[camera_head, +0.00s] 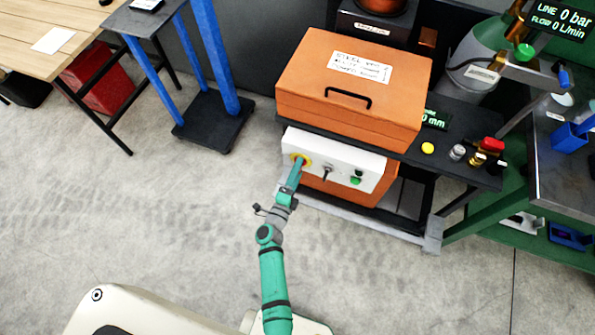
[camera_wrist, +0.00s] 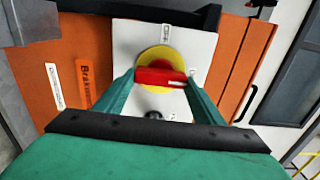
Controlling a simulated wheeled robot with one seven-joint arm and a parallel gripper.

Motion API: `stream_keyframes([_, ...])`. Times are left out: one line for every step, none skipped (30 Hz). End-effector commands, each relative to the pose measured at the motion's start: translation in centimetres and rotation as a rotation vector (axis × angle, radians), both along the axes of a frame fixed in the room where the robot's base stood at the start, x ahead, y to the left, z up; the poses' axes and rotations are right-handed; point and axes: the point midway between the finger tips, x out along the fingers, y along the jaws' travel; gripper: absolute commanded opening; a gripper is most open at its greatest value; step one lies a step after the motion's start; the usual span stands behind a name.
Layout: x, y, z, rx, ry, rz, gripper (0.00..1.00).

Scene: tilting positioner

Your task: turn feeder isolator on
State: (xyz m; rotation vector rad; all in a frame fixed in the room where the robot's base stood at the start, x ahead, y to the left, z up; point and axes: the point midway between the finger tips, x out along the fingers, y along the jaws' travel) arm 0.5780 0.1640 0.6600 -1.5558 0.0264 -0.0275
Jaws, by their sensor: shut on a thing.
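The feeder isolator is a red handle (camera_wrist: 161,77) on a round yellow plate (camera_wrist: 156,59), set on a white panel (camera_wrist: 126,44). In the wrist view the red handle lies crosswise between my two green fingers, and my gripper (camera_wrist: 160,85) is shut on it. In the head view my gripper (camera_head: 297,168) reaches the left end of the white panel (camera_head: 345,166). There the yellow plate (camera_head: 304,158) shows only in part, and the red handle is hidden behind my fingers.
Right of the isolator on the panel are a dark switch (camera_head: 327,172) and a green button (camera_head: 355,181). An orange lidded box (camera_head: 300,95) stands above the panel. A green-framed bench (camera_head: 545,160) stands at right.

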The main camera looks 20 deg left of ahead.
Motion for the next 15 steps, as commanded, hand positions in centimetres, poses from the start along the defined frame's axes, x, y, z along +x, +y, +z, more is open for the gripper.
stream_keyframes([-0.09,-0.02,-0.12,0.003,0.002,0.0,0.4])
stream_keyframes([-0.09,-0.02,-0.12,0.003,0.002,0.0,0.4])
stream_keyframes([-0.09,-0.02,-0.12,0.003,0.002,0.0,0.4])
stream_keyframes([-0.09,-0.02,-0.12,0.003,0.002,0.0,0.65])
stream_keyframes([-0.09,-0.02,-0.12,0.002,0.002,0.0,0.72])
stream_keyframes([-0.09,-0.01,-0.12,0.002,0.002,0.0,0.81])
stream_keyframes([-0.09,-0.01,-0.11,0.002,0.002,0.0,0.81])
stream_keyframes([-0.07,-0.01,-0.1,0.002,0.002,0.0,0.81])
stream_keyframes([-0.07,-0.01,-0.09,0.001,0.002,0.0,0.81])
stream_keyframes([-0.06,-0.01,-0.08,0.001,0.002,0.0,0.81])
stream_keyframes([-0.05,-0.01,-0.07,0.001,0.001,0.0,0.81])
stream_keyframes([-0.05,0.0,-0.06,0.001,0.001,0.0,0.81])
stream_keyframes([-0.04,0.0,-0.05,0.001,0.001,0.0,0.81])
stream_keyframes([-0.05,0.0,-0.05,0.001,0.001,0.0,0.81])
stream_keyframes([-0.1,0.0,-0.06,0.001,0.001,0.0,0.81])
